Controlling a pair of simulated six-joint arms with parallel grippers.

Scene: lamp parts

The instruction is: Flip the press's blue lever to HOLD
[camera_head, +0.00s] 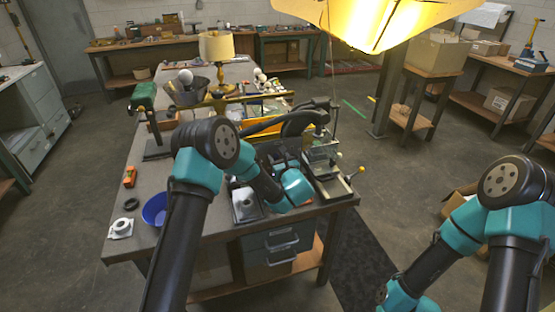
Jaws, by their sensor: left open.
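The press (322,160) stands at the right end of the workbench, with a flat base and a clear-looking block on its column. A yellow-knobbed handle (360,170) sticks out at its right front. I cannot make out the blue lever or any HOLD mark; my left arm may cover part of that area. My left gripper (281,157) is small and dark in the picture, open, just left of the press. I cannot tell whether it touches the press. My right arm is at the lower right, and its gripper is not in view.
The workbench (185,212) holds a blue bowl (155,210), an orange tool (130,176), a green vise-like tool (145,98) and a lamp with a cream shade (217,48). A lit yellow shade (375,20) hangs above. The floor right of the bench is mostly clear.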

